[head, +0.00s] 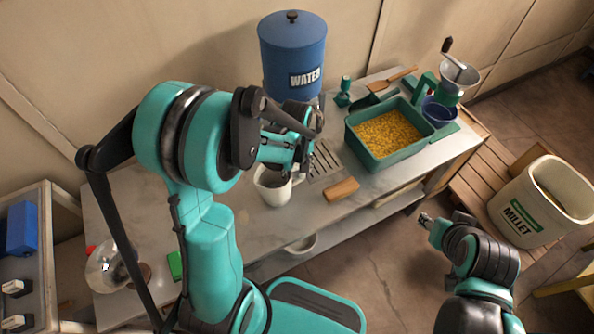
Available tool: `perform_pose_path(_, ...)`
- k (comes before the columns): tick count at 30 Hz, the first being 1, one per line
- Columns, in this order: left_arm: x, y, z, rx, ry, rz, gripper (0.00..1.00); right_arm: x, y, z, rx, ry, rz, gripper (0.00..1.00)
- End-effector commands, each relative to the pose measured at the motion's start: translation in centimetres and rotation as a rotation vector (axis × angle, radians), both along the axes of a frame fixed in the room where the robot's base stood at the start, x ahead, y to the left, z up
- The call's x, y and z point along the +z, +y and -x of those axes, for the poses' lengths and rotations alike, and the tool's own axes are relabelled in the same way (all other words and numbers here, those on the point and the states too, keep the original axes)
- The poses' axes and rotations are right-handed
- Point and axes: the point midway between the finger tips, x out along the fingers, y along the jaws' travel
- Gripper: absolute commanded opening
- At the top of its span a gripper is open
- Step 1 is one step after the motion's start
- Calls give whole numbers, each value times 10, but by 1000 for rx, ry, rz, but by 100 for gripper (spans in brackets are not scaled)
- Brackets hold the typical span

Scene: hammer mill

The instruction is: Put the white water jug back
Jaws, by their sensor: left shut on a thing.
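The white water jug (272,188) is on or just above the counter, in front of the blue water barrel (292,50); I cannot tell if its base touches the counter. My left gripper (294,160) is at the jug's upper right side and shut on it; the fingers and the grip point are partly hidden by the wrist. My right gripper (426,220) is low at the right, away from the counter, and its fingers are too small to judge.
A green tray of yellow grain (352,138) and a hand mill (460,75) stand on the right of the counter (245,225). A wooden block (342,189) and a slotted drain plate (323,160) lie right of the jug. A millet bin (541,200) stands at right.

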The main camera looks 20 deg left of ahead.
Motion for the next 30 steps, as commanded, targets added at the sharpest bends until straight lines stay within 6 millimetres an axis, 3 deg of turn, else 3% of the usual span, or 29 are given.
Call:
perform_pose_path(6,-3,0,0,0,0,0,25,-3,0,0,0,0,0,41)
perform_pose_path(7,-3,0,0,0,0,0,57,-3,0,0,0,0,0,41)
perform_pose_path(9,-2,0,0,0,0,0,75,-2,0,0,0,0,0,41)
perform_pose_path(21,3,0,0,0,0,0,75,3,0,0,0,0,0,41)
perform_pose_path(26,30,0,1,0,0,0,75,14,0,0,0,0,0,41)
perform_pose_path(30,63,0,2,0,0,0,75,26,0,0,0,0,0,41)
